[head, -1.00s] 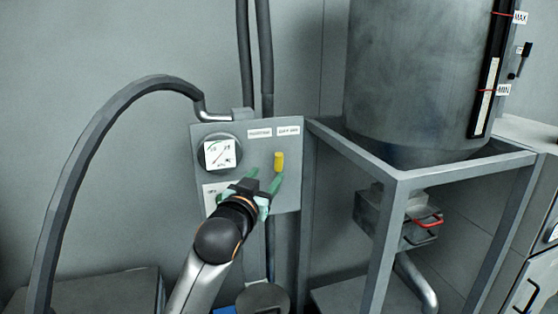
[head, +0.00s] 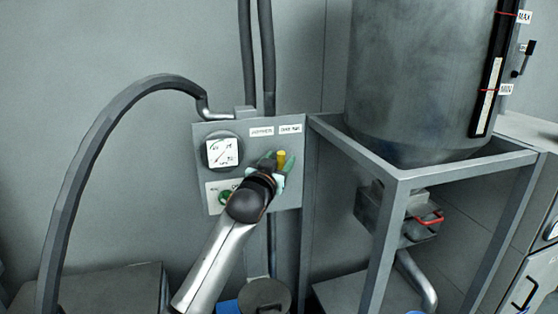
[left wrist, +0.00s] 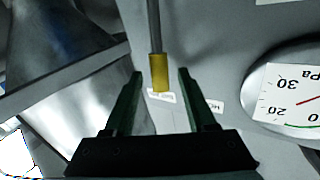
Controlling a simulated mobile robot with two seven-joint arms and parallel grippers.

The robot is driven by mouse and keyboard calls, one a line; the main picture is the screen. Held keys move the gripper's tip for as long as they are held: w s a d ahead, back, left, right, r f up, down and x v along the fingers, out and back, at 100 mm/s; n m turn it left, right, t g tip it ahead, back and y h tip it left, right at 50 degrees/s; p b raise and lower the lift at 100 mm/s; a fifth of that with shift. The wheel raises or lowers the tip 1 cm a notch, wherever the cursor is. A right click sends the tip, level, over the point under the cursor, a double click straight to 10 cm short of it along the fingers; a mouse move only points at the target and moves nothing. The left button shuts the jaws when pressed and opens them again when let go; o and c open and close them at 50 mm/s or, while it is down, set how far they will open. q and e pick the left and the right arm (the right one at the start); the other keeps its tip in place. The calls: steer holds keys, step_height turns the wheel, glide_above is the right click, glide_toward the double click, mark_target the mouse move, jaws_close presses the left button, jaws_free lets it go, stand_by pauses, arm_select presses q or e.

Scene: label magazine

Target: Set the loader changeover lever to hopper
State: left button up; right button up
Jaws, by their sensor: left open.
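The changeover lever is a grey rod with a yellow grip (head: 281,157) on the grey wall panel (head: 213,190). The grip sits below the right-hand label, DAY BIN (head: 290,129), with the HOPPER label (head: 262,132) to its left. My left gripper (head: 278,165) is open at the lever, hiding its lower part in the head view. In the left wrist view the yellow grip (left wrist: 159,72) appears between the two open fingers (left wrist: 158,82), with a gap on each side. I cannot tell how deep it lies between them. My right gripper is not in view.
A round gauge (head: 222,152) is at the panel's left, with a green button (head: 225,197) below it, partly hidden by my arm. A black hose (head: 85,160) arches at left. A metal frame (head: 396,230) carrying a large hopper (head: 415,90) stands close on the right.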

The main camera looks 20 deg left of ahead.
arm_select(q)
steer(key=shift+c, duration=0.2)
jaws_close()
stand_by(1.1)
